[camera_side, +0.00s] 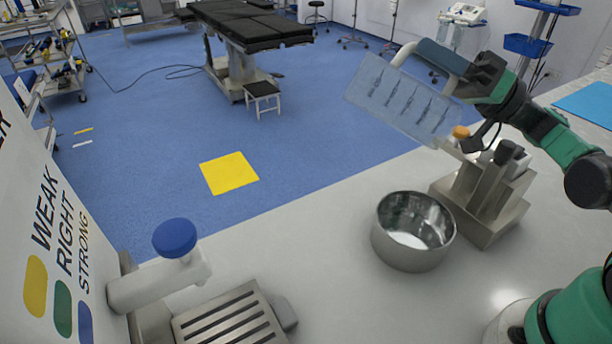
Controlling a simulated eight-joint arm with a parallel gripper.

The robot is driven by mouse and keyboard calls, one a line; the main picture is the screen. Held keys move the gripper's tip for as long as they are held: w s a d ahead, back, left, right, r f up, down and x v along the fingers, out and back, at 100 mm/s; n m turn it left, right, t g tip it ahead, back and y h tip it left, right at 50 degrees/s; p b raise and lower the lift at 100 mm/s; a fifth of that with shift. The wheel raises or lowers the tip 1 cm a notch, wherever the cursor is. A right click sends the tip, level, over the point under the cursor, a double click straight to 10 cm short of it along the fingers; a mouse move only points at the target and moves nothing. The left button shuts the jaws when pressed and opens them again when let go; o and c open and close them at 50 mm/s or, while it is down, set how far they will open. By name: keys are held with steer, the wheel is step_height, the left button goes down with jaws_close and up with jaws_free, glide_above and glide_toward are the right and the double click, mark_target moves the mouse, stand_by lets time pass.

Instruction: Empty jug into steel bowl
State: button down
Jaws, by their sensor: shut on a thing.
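A clear jug (400,98) with dark markings on its side is held up in the air, tipped well over towards the left. A pale handle and a blue-grey part show along its upper right side. My gripper (482,76) is shut on the jug at its right side; the fingertips are partly hidden. The steel bowl (413,245) stands upright on the pale counter, below the jug and apart from it. A white patch shows at the bottom of the bowl; I cannot tell whether it is liquid or the bowl's own floor. No stream is visible.
A steel dispenser with an orange knob (461,133) stands right behind the bowl, under my arm. A blue-knobbed tap (175,238) and slotted drain grate (229,318) are at the front left. The counter (330,235) between the tap and bowl is clear.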

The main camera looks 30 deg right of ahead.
steer(key=shift+s+d+r+t+y, duration=0.3)
steer(key=shift+s+r+t+y, duration=0.1)
steer(key=shift+r, duration=0.1)
steer(key=shift+s+d+r+t+y, duration=0.3)
steer(key=shift+r+t, duration=0.1)
steer(key=shift+r, duration=0.1)
stand_by(0.3)
steer(key=r, duration=0.1)
steer(key=r+t, duration=0.1)
steer(key=s+d+r+y, duration=0.1)
steer(key=shift+s, duration=0.1)
stand_by(0.8)
steer(key=shift+s+d+r+t+y, duration=0.3)
steer(key=shift+d+r+t+y, duration=0.1)
steer(key=shift+r+t, duration=0.2)
stand_by(0.9)
